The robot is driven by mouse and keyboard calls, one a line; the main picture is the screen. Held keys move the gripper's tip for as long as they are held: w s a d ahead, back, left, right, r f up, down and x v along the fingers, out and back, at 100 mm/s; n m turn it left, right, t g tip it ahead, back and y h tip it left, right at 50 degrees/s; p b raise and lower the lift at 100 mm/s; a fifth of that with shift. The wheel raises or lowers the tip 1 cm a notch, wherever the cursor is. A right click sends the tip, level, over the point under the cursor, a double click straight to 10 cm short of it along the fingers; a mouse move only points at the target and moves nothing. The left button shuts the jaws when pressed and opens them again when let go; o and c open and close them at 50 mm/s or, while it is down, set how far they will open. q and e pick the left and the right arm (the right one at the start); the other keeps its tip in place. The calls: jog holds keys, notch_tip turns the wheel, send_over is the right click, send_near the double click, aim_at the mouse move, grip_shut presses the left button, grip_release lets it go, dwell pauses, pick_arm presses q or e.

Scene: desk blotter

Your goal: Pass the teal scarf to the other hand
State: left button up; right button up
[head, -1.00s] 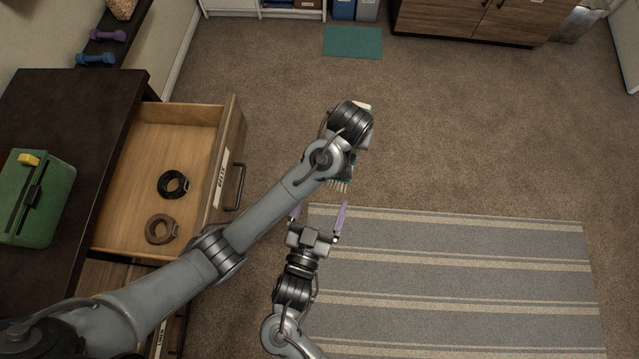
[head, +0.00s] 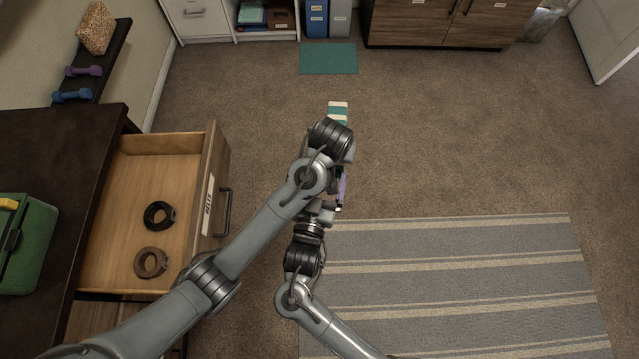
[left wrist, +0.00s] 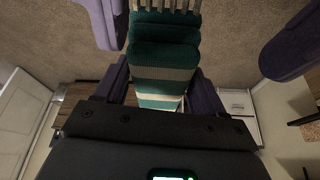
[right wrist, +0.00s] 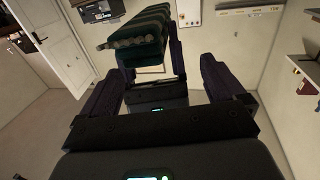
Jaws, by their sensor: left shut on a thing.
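The teal scarf (left wrist: 165,60), folded into a thick band with cream stripes and a pale fringe, is held between the purple fingers of my left gripper (left wrist: 160,80). In the head view one striped end of the scarf (head: 338,109) sticks out beyond my left wrist; the rest is hidden under it. In the right wrist view the fringed end of the scarf (right wrist: 133,42) faces me. My right gripper (right wrist: 158,70) is open, its fingers wide apart. In the left wrist view they stand either side of the fringed end, apart from it. The head view mostly hides them.
An open drawer (head: 150,190) at left holds a black belt (head: 159,215) and a brown belt (head: 150,263). A green case (head: 25,245) sits on the dark desk. A striped rug (head: 460,275) lies at lower right. The carpet (head: 450,140) beyond is clear.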

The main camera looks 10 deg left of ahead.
jog(key=shift+w+r, duration=0.2)
jog(key=shift+r, duration=0.05)
jog(key=shift+s+a, duration=0.1)
jog(key=shift+a, duration=0.05)
grip_shut()
jog(key=shift+c, duration=0.4)
grip_release()
jog(key=shift+d+f, duration=0.15)
jog(key=shift+d, duration=0.05)
jog(key=shift+o, duration=0.4)
jog(key=shift+s, duration=0.2)
